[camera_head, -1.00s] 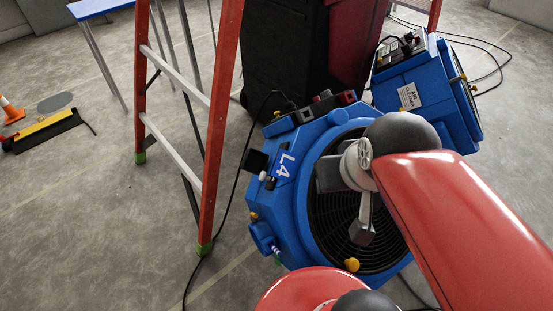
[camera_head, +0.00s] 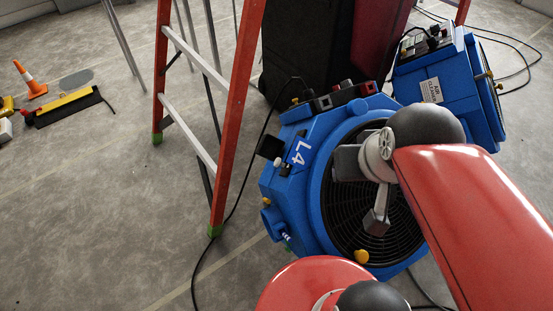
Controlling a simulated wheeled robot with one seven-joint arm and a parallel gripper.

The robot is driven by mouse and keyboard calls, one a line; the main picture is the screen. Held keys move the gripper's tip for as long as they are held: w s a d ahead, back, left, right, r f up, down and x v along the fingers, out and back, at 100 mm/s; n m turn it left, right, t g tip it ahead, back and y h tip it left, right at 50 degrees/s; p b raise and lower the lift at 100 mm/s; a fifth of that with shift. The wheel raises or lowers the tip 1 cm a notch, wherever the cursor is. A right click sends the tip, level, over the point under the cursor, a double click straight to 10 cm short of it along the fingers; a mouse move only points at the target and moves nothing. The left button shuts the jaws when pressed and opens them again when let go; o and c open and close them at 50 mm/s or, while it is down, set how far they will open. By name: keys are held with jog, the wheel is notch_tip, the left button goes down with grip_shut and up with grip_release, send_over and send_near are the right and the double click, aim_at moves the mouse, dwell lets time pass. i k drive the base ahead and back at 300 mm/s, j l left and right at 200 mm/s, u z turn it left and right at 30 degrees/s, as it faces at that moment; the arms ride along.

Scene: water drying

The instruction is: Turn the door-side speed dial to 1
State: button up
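A blue air mover (camera_head: 286,188) marked L4 stands on the floor in the middle, with a round black grille (camera_head: 350,221) facing me. A control strip (camera_head: 342,96) with a red part and dark knobs sits along its top edge; the knobs are too small to read, and I cannot tell which is the door-side speed dial. My gripper (camera_head: 377,222) hangs in front of the grille, below and to the right of the strip, apart from the knobs. Its fingers are seen edge-on, so its opening is unclear. My red arm hides the machine's right side.
A blue air cleaner (camera_head: 443,91) stands behind at the right. An orange ladder (camera_head: 234,115) stands close on the left, and a black cable (camera_head: 232,213) runs down between it and the air mover. Dark bins (camera_head: 305,45) stand behind.

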aim_at(348, 83)
jog(key=i+j, duration=0.1)
jog(key=j, duration=0.45)
jog(key=j+z, duration=0.5)
jog(key=j, duration=0.3)
jog(key=j+z, duration=0.5)
jog(key=j, duration=0.35)
jog(key=z, duration=0.35)
jog(key=i+l+z, duration=0.45)
jog(key=z, duration=0.2)
